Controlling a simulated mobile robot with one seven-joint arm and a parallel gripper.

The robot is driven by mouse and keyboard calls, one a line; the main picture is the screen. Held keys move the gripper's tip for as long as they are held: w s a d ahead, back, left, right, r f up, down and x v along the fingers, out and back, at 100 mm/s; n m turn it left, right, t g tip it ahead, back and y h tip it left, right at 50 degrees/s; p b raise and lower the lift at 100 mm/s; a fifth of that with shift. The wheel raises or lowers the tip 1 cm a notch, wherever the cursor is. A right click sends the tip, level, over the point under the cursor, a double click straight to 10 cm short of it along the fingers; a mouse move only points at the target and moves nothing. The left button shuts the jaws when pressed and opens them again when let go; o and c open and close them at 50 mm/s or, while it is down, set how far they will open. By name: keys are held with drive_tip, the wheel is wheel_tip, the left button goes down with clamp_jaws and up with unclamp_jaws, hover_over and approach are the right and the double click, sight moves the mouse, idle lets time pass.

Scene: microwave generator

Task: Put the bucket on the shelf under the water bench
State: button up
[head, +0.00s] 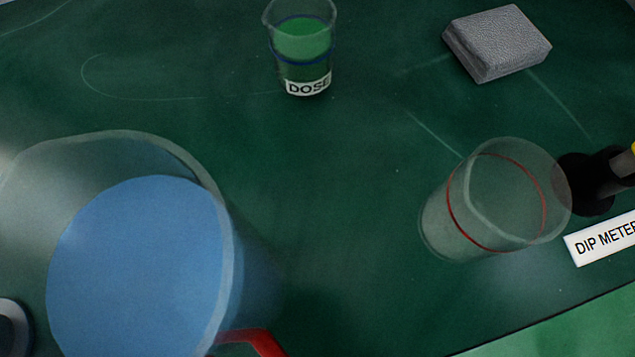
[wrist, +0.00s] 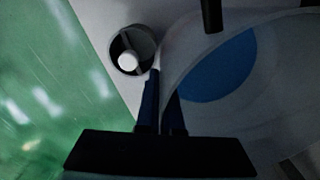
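In the wrist view, a large pale bucket (wrist: 225,110) with blue contents fills the right side. My gripper (wrist: 163,92) has its two dark blue fingers close together, one on each side of the bucket's wall at its left rim, and appears shut on it. In the head view, a big translucent vessel (head: 215,190) with blue contents and a red part at its lower right is at the lower left, cut off by the bottom edge. I cannot tell whether it is the same bucket. My gripper does not show in the head view. No shelf is clearly in view.
On the dark green bench top (head: 340,210) stand a DOSE beaker (head: 303,45) with green liquid, an empty clear beaker (head: 500,200) and a grey block (head: 497,45). A DIP METER label (head: 605,238) is at right. A round grey cup (wrist: 122,40) is left of my fingers.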

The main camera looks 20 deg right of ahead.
drive_tip(key=o, duration=0.4)
drive_tip(key=shift+o, duration=0.2)
wheel_tip(320, 180, up, 12)
drive_tip(key=p, duration=0.7)
drive_tip(key=shift+r, duration=0.2)
